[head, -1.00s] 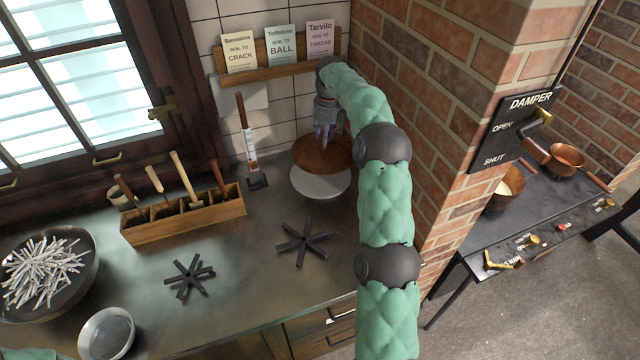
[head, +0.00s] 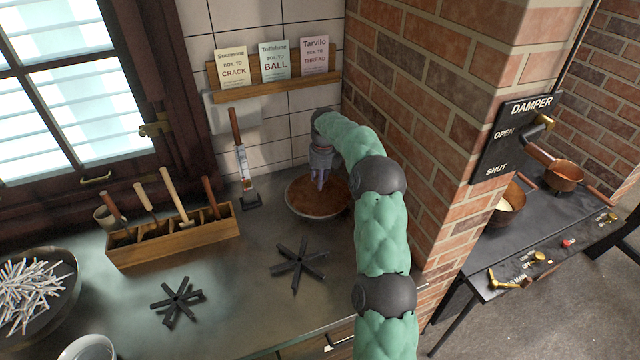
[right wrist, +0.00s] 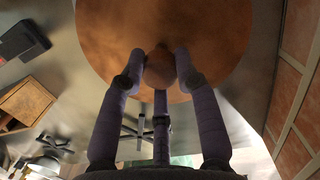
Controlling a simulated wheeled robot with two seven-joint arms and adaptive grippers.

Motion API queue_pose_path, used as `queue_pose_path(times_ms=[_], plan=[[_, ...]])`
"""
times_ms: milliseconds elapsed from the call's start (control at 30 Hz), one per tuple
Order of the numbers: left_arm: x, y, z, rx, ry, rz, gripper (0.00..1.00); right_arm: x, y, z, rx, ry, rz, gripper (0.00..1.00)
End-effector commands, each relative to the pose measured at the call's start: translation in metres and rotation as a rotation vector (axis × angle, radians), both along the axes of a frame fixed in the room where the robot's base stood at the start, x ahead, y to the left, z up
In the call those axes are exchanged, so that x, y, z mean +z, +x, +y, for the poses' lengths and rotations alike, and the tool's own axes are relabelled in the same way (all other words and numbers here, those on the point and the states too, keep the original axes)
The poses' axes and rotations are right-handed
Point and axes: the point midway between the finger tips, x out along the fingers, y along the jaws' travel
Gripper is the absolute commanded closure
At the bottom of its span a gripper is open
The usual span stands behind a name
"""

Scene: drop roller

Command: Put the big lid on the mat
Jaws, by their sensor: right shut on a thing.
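The big lid is a round brown disc (head: 312,204) with a knob (right wrist: 160,68), at the back of the counter near the brick wall. My right gripper (head: 320,184) is over it, with its fingers shut around the knob. The lid also fills the top of the right wrist view (right wrist: 205,35). The lid covers nearly all of a pale round thing, likely the mat, whose thin rim shows around it. I cannot tell whether the lid touches it. My left gripper is not in view.
Two black star-shaped stands (head: 300,266) (head: 177,302) lie on the counter in front. A wooden tool box (head: 175,238) and an upright thermometer (head: 241,160) are to the left. The brick wall (head: 410,90) is close on the right.

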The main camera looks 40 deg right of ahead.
Motion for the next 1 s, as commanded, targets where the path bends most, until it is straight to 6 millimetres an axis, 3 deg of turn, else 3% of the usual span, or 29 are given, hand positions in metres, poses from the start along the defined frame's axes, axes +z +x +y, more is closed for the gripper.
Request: queue_pose_path(times_ms=[100,433,467,500,533,867,1000], plan=[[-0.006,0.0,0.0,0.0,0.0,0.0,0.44,-0.015,0.0,-0.001,-0.001,-0.001,-0.002,1.0],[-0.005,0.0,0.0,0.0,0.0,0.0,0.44,-0.017,0.0,-0.001,-0.001,-0.001,-0.002,1.0],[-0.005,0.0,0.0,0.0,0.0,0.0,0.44,-0.017,0.0,0.0,0.0,0.0,0.0,0.59],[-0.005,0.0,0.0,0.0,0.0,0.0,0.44,-0.017,0.0,0.0,0.0,0.0,0.0,0.48],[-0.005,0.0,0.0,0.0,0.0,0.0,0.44,-0.017,0.0,0.0,0.0,0.0,0.0,0.44],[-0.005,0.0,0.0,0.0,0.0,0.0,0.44,-0.016,0.0,0.0,0.0,0.0,0.0,0.44],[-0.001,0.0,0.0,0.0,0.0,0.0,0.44,-0.005,-0.001,0.0,0.0,-0.001,-0.001,0.44]])
